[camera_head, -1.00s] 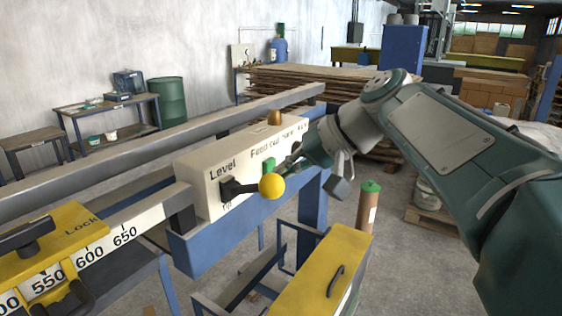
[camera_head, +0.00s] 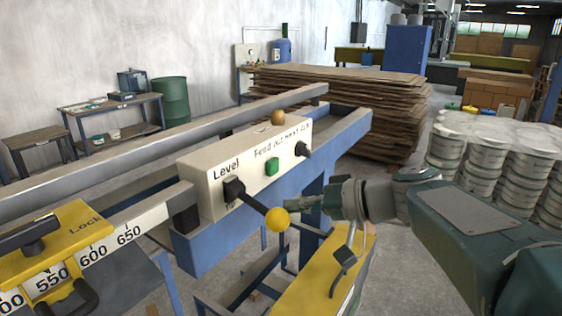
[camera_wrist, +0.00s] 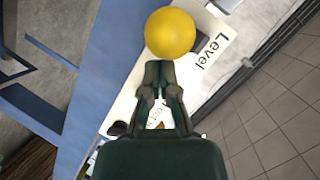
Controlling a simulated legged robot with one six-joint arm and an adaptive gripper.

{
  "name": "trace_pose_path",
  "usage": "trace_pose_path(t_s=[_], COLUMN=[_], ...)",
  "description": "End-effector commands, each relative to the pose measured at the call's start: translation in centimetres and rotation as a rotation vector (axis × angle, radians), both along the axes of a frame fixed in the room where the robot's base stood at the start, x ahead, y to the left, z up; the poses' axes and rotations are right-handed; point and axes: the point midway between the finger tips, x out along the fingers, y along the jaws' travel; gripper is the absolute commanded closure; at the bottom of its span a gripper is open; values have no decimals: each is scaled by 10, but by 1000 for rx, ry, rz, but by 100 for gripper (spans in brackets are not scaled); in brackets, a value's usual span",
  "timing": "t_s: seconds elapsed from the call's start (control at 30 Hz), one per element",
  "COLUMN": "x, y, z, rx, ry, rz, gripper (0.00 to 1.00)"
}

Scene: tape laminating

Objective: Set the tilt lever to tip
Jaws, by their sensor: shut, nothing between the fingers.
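The tilt lever has a black arm and a yellow ball knob (camera_head: 277,219). Its black pivot (camera_head: 235,190) sits on the cream control box (camera_head: 207,189). The lever slants down and right from the pivot, below the "Level" label; the lower label is mostly hidden. My gripper (camera_head: 298,204) is shut and empty, just right of the knob. In the wrist view, the shut fingertips (camera_wrist: 159,68) lie just below the knob (camera_wrist: 170,33) in the picture; I cannot tell whether they touch it.
A green button (camera_head: 272,166) and a black switch (camera_head: 302,149) are on the box face. A brown knob (camera_head: 278,117) stands on top. A yellow-topped cart (camera_head: 318,285) is below my gripper. A yellow lock block (camera_head: 62,240) sits on the scale at left.

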Motion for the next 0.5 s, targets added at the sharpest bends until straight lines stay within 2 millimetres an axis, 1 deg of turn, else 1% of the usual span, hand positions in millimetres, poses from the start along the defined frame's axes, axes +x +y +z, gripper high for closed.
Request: trace_pose_path(t_s=[0.27,0.5], x=[0,0], y=[0,0], z=[1,10], rx=[-2,-2], ry=[0,0], rz=[1,1], gripper=[100,100])
